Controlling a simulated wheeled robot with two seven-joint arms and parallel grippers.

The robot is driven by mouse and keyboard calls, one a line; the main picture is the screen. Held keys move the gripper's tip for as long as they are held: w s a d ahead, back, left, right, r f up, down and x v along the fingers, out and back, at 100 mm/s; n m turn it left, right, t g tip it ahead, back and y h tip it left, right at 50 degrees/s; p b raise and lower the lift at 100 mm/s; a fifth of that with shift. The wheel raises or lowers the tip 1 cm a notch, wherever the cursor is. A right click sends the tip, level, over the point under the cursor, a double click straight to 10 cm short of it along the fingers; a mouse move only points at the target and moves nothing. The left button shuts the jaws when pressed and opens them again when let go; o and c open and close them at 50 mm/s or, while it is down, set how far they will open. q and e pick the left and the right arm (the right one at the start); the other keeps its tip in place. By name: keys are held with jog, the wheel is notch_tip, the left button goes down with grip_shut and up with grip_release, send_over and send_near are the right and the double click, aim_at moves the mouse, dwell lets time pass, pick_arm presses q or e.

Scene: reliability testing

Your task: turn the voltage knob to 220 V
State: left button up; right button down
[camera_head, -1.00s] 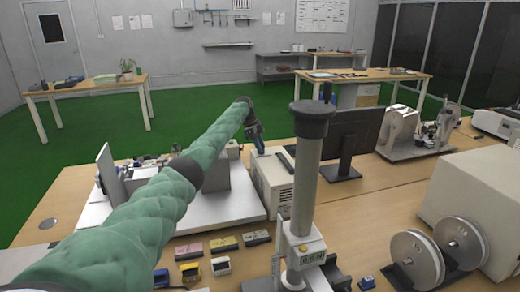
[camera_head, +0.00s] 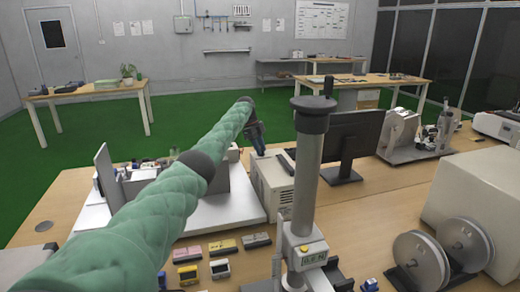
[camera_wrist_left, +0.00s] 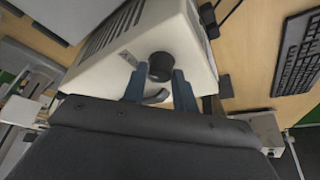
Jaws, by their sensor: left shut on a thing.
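The voltage knob is a dark round knob (camera_wrist_left: 161,66) on the end face of a pale box-shaped unit (camera_wrist_left: 122,72), with a vented side. The same unit stands on the bench in the head view (camera_head: 272,185), where the knob does not show. My left gripper (camera_head: 258,143) is at the far top edge of this unit. In the left wrist view its two blue-grey fingers (camera_wrist_left: 160,84) lie on either side of the knob, shut on it. The knob's markings and setting cannot be read. My right gripper is not in view.
A monitor (camera_head: 352,135) stands right of the unit, and a keyboard (camera_wrist_left: 298,55) shows in the wrist view. A tall grey column gauge (camera_head: 307,170) stands in front. Several small coloured boxes (camera_head: 222,246) and a large pale machine with two reels (camera_head: 417,258) are nearby.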

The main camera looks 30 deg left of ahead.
pick_arm(q)
jog(key=o, duration=1)
jog(key=shift+c, duration=0.2)
jog(key=b+v, duration=0.1)
jog(key=v, duration=0.4)
jog(key=shift+w+a+r, duration=0.1)
jog(key=shift+r, duration=0.25)
jog(key=shift+a+r+b, duration=0.15)
jog(key=shift+r+b, duration=0.15)
jog(key=shift+r, duration=0.05)
jog(key=shift+a+r, duration=0.25)
jog(key=shift+r, duration=0.35)
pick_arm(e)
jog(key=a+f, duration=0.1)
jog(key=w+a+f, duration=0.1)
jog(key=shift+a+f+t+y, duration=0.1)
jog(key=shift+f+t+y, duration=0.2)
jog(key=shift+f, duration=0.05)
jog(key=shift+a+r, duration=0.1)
